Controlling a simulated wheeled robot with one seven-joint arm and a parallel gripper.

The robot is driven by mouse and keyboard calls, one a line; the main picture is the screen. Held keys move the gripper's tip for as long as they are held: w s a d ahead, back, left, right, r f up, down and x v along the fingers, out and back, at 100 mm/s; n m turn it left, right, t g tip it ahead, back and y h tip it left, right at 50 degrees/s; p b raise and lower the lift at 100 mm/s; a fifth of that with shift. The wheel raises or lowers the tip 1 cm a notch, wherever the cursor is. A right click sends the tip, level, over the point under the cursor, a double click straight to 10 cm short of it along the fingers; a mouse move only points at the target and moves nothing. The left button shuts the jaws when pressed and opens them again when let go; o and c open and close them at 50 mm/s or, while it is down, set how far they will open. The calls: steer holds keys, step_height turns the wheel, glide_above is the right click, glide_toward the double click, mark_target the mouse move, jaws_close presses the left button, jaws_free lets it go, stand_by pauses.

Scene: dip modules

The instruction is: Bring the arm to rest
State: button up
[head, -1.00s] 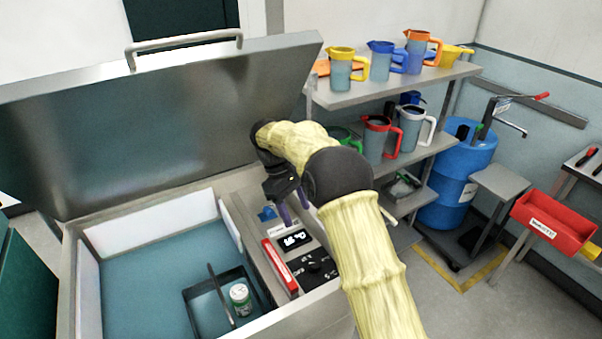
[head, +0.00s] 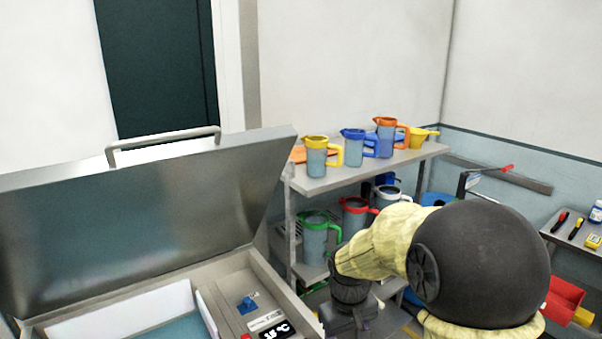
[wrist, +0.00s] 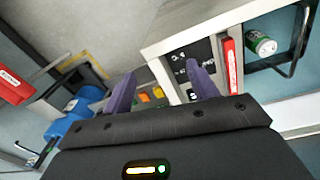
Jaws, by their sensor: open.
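My gripper (wrist: 160,95) shows in the wrist view with its two purple fingers spread apart and nothing between them. In the head view my arm, in a pale yellow cover, fills the lower right, and the gripper end is low beside the open tank, its fingers mostly out of sight. The steel tank's control panel (wrist: 193,65) is beyond the fingers in the wrist view. A green-and-white jar (wrist: 262,44) in the tank also shows there, apart from the gripper.
The tank's lid (head: 150,210) stands open at the left. A shelf (head: 330,183) with several coloured jugs stands behind my arm. A red bin (head: 562,300) and a small tool table (head: 570,228) are at the right. A blue drum (wrist: 75,115) shows in the wrist view.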

steer(key=s+d+f+m+t, duration=0.1)
steer(key=s+d+m, duration=0.3)
steer(key=s, duration=0.6)
steer(key=shift+s+d+t+y, duration=0.3)
steer(key=shift+s+d+t, duration=0.15)
steer(key=shift+d, duration=0.4)
steer(key=shift+f, duration=0.1)
